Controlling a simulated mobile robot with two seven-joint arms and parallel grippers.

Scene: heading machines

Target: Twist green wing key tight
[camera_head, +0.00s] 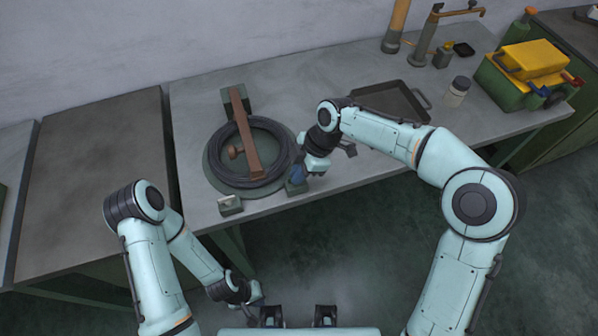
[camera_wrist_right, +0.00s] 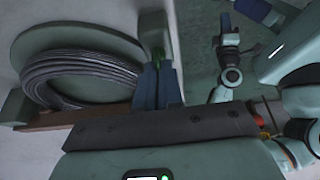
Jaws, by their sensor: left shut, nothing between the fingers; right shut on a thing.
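The green wing key (camera_wrist_right: 158,54) shows as a small green piece at the fingertips of my right gripper (camera_wrist_right: 158,68) in the right wrist view. It sits against a grey-green block (camera_wrist_right: 152,22) beside the cable coil. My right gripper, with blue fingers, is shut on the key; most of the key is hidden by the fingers. In the head view the right gripper (camera_head: 299,176) is at the table's front edge, over the block (camera_head: 296,189). My left gripper (camera_head: 257,295) is shut and empty, low in front of the table.
A black cable coil (camera_head: 217,160) lies on a round green plate with a brown bar (camera_head: 246,135) across it. Another small block (camera_head: 230,205) stands at the front edge. A dark tray (camera_head: 385,97), a jar (camera_head: 457,91) and a yellow-green toolbox (camera_head: 525,75) are farther right.

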